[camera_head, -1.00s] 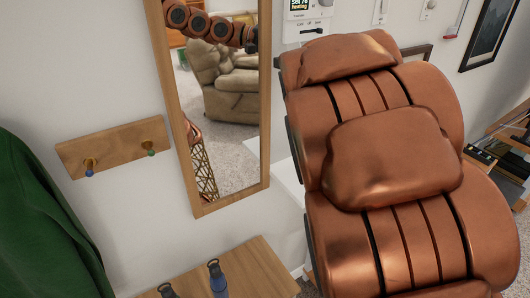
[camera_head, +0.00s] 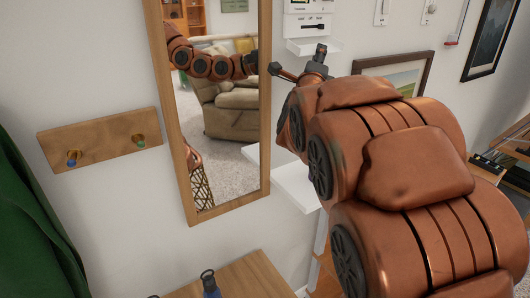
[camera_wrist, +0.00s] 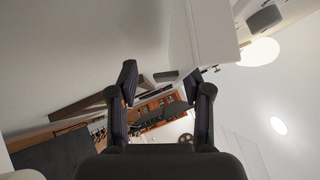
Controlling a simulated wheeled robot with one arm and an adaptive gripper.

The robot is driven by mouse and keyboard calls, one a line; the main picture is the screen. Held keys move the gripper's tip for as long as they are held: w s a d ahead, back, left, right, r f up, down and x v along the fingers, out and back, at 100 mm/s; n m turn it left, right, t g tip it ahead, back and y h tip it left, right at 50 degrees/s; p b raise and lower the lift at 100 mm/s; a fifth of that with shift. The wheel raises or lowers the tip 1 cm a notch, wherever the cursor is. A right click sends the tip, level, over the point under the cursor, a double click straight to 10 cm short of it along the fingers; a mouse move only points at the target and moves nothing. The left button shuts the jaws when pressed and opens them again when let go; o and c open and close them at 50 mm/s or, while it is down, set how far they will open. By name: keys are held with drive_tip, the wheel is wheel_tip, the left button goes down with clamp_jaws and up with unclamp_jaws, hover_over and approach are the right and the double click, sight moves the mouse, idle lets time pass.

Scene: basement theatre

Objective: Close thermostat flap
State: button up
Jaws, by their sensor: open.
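The white thermostat (camera_head: 308,18) is on the wall at the top of the head view, cut off by the frame's edge. Its lower face shows small labels and a dark slider. A white ledge (camera_head: 318,46), which looks like its lowered flap, sticks out below this face. My gripper (camera_head: 298,60) is just below and in front of it, with fingers spread; contact cannot be told. In the wrist view my gripper (camera_wrist: 163,76) is open and empty. A white panel (camera_wrist: 208,34) is close by the right finger; whether it is the flap is unclear.
A wood-framed mirror (camera_head: 184,150) is left of my arm. A framed picture (camera_head: 405,76) hangs behind my arm, right of the thermostat. A white shelf (camera_head: 292,182) juts out below. A peg board (camera_head: 100,140) and green garment (camera_head: 35,220) are at left.

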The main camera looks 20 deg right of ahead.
drive_tip(key=b+v, duration=0.2)
drive_tip(key=v, duration=0.5)
drive_tip(key=a+f+n+y+b, duration=0.1)
drive_tip(key=a+f+n+y, duration=0.2)
drive_tip(key=f, duration=0.2)
drive_tip(key=w+a+f+n+g+y+b, duration=0.1)
drive_tip(key=a+f+n+y, duration=0.2)
drive_tip(key=f, duration=0.3)
drive_tip(key=a+f+n+y+b, duration=0.1)
drive_tip(key=a+f+n+y, duration=0.2)
drive_tip(key=a+f+n, duration=0.1)
drive_tip(key=shift+w+a+f+g, duration=0.15)
drive_tip(key=shift+a+f+g, duration=0.05)
drive_tip(key=shift+a+f, duration=0.2)
drive_tip(key=shift+w+a+f+g, duration=0.2)
drive_tip(key=shift+a+f, duration=0.1)
drive_tip(key=shift+f, duration=0.1)
drive_tip(key=shift+s+a+f+n+y, duration=0.2)
drive_tip(key=shift+a+f+n+y, duration=0.15)
drive_tip(key=shift+f+n, duration=0.2)
